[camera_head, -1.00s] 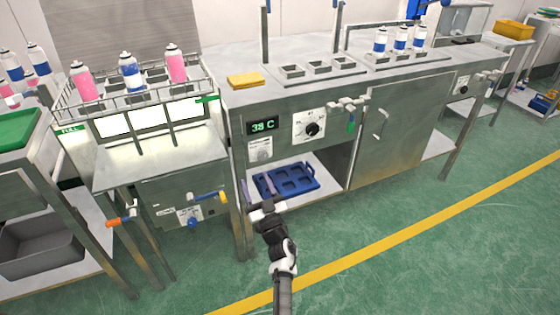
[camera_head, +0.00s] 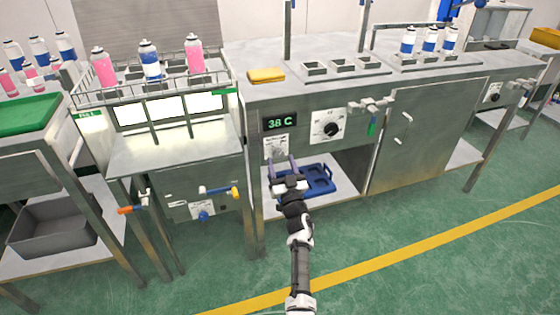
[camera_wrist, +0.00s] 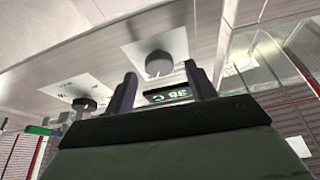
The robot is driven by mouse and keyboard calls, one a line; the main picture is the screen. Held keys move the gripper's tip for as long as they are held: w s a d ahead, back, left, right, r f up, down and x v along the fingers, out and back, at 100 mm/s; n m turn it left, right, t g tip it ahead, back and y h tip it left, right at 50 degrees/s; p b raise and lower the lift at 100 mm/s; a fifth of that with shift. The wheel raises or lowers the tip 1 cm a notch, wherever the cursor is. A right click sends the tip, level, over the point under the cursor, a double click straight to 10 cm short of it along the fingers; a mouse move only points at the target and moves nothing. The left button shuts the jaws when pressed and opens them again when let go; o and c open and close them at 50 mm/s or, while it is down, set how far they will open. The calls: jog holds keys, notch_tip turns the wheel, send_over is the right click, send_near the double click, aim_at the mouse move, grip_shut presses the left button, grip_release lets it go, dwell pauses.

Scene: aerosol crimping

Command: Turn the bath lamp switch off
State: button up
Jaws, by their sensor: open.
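A small round knob on a pale plate (camera_head: 277,149) sits under the green 38 C display (camera_head: 280,123) on the steel cabinet front. Its label is too small to read, so I cannot tell for sure that it is the bath lamp switch. In the wrist view the grey knob (camera_wrist: 158,63) shows beyond and between my fingertips, with the display (camera_wrist: 168,95) close by. My gripper (camera_head: 281,161) is open and empty, just below and in front of this knob. It also shows in the wrist view (camera_wrist: 161,76). The bath's window panels (camera_head: 150,112) glow white.
A larger black dial (camera_head: 331,129) is to the right of the display. A blue tray (camera_head: 318,180) lies on the shelf behind my gripper. The floor in front is clear.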

aim_at(278, 153)
jog(key=shift+x, duration=1.2)
jog(key=c, duration=1)
jog(key=shift+o, duration=0.2)
jog(key=n+g+y, duration=0.1)
jog(key=n+y, duration=0.1)
jog(key=n, duration=0.2)
jog(key=n+g+y+p, duration=0.1)
jog(key=n+y, duration=0.1)
jog(key=n, duration=0.3)
jog(key=shift+d+r, duration=0.1)
jog(key=shift+d, duration=0.1)
jog(key=n+g+y+p, duration=0.1)
jog(key=n, duration=0.2)
jog(key=n+g+y+p, duration=0.1)
jog(key=n+g, duration=0.1)
jog(key=n, duration=0.2)
jog(key=shift+n, duration=0.4)
jog(key=o, duration=1)
jog(key=shift+c, duration=0.2)
